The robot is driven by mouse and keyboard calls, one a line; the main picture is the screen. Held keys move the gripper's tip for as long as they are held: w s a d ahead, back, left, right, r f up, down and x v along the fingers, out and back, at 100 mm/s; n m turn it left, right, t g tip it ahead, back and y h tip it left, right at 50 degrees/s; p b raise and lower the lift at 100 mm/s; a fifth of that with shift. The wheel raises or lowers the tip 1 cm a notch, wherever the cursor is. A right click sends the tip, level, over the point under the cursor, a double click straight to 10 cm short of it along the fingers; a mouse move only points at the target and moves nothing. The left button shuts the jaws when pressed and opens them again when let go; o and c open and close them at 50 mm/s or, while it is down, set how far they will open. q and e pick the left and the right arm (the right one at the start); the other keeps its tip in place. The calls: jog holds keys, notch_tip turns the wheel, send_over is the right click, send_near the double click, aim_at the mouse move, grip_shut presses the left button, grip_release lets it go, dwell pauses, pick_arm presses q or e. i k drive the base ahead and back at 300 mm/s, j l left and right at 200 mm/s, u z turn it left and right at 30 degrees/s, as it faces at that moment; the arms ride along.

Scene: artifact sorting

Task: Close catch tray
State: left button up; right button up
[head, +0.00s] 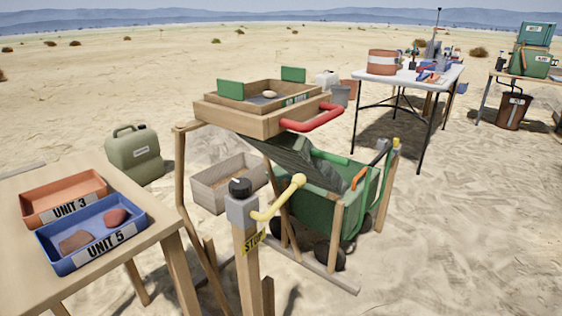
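A wooden sifting frame (225,118) stands on wooden legs in the middle of the head view. A screen box on top holds a small tan stone (269,94) and has two green plates (230,90) and a red handle (312,117) at its front right. A dark sloping sheet (300,160) hangs below it toward a green cart (315,200). A grey-brown wooden box (208,190) is on the sand behind the stand's legs. I cannot tell which part is the catch tray. Neither of my grippers is in view.
A post with a yellow lever (278,198) and a "STOP" label stands in front. A wooden table (150,225) at left holds an orange Unit 3 tray (40,210) and a blue Unit 5 tray (62,268) with two stones. Sand at lower right is clear.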

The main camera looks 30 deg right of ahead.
aim_at(295, 155)
jog(key=i+l, duration=0.15)
jog(key=l, duration=0.2)
jog(key=i+l+z, duration=0.1)
jog(key=l, duration=0.3)
jog(key=i+l, duration=0.15)
jog(key=l, duration=0.2)
jog(key=i+l, duration=0.15)
jog(key=l, duration=0.2)
jog(key=i+l+z, duration=0.1)
jog(key=l, duration=0.25)
jog(key=i+l, duration=0.2)
jog(key=l, duration=0.15)
jog(key=z, duration=0.05)
